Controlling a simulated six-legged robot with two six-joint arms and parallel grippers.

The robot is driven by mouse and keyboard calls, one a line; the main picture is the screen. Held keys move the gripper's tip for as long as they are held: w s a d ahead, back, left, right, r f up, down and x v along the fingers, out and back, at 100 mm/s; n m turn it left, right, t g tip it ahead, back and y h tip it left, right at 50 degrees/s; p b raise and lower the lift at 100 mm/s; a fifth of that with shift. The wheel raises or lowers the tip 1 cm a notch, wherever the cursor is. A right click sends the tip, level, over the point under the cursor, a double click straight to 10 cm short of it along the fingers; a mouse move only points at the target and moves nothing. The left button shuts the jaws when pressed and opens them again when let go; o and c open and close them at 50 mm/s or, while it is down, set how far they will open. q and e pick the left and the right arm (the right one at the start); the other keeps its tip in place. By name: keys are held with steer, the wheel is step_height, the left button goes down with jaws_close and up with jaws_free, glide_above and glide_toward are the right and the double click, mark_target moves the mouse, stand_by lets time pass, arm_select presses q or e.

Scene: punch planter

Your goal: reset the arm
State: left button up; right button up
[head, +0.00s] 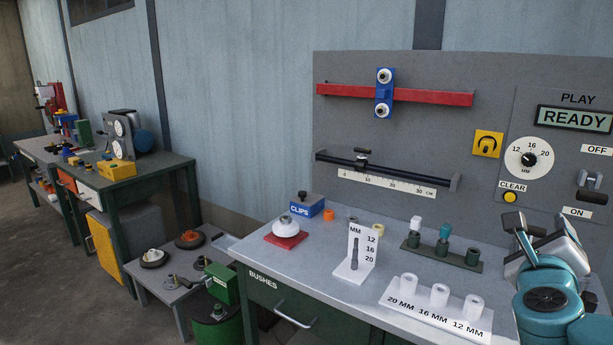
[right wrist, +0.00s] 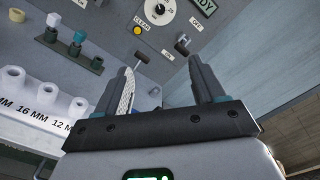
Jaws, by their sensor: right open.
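My right arm comes in at the lower right of the head view. Its gripper (head: 543,236) is over the right end of the workbench, in front of the grey control panel (head: 497,146). In the right wrist view the two fingers of my right gripper (right wrist: 160,85) stand wide apart with nothing between them. A lever switch (right wrist: 183,45) on the panel shows beyond the fingertips, apart from them. My left gripper is not in view.
The bench holds a white bush stand (head: 438,312), a green holder with several punches (head: 441,250), a white size gauge (head: 353,272), a blue clips box (head: 307,207) and a red block with a white knob (head: 286,237). Open floor (head: 60,260) lies at left.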

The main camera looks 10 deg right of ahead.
steer(key=w+a+f+n+g+y+p, duration=0.1)
steer(key=w+a+f+n+y, duration=0.15)
steer(key=a+f+n, duration=0.55)
steer(key=w+a+f+n+g+y+p, duration=0.1)
steer(key=a+f+n+y, duration=0.2)
steer(key=f, duration=0.8)
steer(key=w+a+f+n+g+y+p, duration=0.15)
steer(key=a+f+n+y, duration=0.35)
steer(key=f, duration=0.5)
steer(key=s+a+f+n+g+y+p, duration=0.1)
steer(key=s+a+f+n+g, duration=0.1)
steer(key=s+a+f+n, duration=0.45)
steer(key=s+a+f+n+g+y, duration=0.1)
steer(key=s+f+n+g+y, duration=0.15)
steer(key=s+f, duration=0.45)
steer(key=s+a+f+n+g, duration=0.2)
steer(key=s+a+f+n, duration=0.1)
steer(key=s, duration=0.3)
steer(key=s+a+f+n+g+y+p, duration=0.1)
steer(key=s+a+f+n+g, duration=0.2)
steer(key=s+f, duration=0.2)
steer(key=shift+s+a+f+n+y, duration=0.3)
steer(key=shift+s+n, duration=0.1)
steer(key=shift+s, duration=0.45)
